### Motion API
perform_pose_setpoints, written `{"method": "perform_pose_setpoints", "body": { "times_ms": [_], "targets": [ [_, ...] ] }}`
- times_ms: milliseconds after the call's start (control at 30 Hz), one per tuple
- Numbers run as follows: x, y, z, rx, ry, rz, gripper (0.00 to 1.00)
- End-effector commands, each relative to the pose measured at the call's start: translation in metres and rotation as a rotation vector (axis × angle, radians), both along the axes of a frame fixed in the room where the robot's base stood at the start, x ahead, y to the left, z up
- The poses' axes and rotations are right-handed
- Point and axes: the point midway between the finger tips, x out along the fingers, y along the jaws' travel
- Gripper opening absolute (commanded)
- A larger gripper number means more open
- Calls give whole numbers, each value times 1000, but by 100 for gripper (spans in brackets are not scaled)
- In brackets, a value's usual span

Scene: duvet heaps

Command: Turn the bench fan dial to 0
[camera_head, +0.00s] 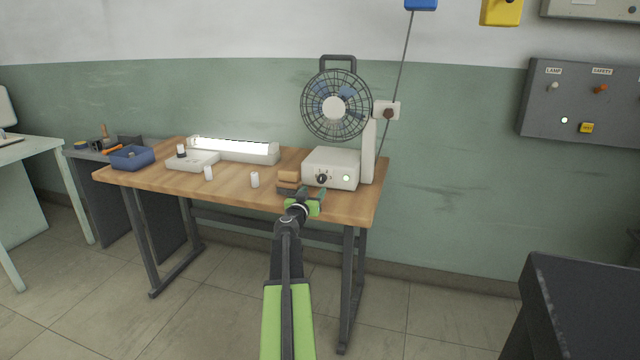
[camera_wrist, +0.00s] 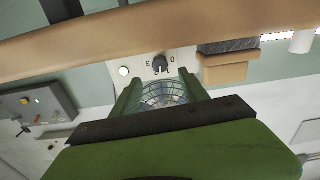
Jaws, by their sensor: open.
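The bench fan (camera_head: 337,108) stands at the right end of the wooden bench, with its round cage above a white base box (camera_head: 340,158). The black dial (camera_head: 321,179) is on the front of this box, left of a lit lamp. In the wrist view, which looks upside down, the dial (camera_wrist: 159,63) shows with numbers 0 to 3 around it; I cannot tell clearly where its pointer stands. My gripper (camera_head: 310,199) is near the bench's front edge, in front of and below the dial. In the wrist view its green fingers (camera_wrist: 161,84) are apart and empty, with the dial beyond them.
Two white cylinders (camera_head: 255,180), a white control box (camera_head: 192,161), a light bar (camera_head: 235,150) and a blue tray (camera_head: 131,157) are further left. A cord (camera_head: 396,90) hangs at right.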

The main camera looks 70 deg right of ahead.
Motion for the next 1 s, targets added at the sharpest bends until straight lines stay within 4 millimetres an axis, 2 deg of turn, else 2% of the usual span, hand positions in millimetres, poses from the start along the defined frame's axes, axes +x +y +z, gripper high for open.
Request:
{"method": "perform_pose_setpoints", "body": {
  "times_ms": [33,100,300,467,733,767,1000],
  "targets": [
    [3,-18,0,0,0,-1,52],
    [3,-35,0,0,0,-2,52],
    [6,-72,0,0,1,1,52],
    [5,-84,0,0,1,0,52],
    [5,-85,0,0,1,1,52],
    [5,-85,0,0,1,1,51],
    [5,-85,0,0,1,1,19]
  ]
}}
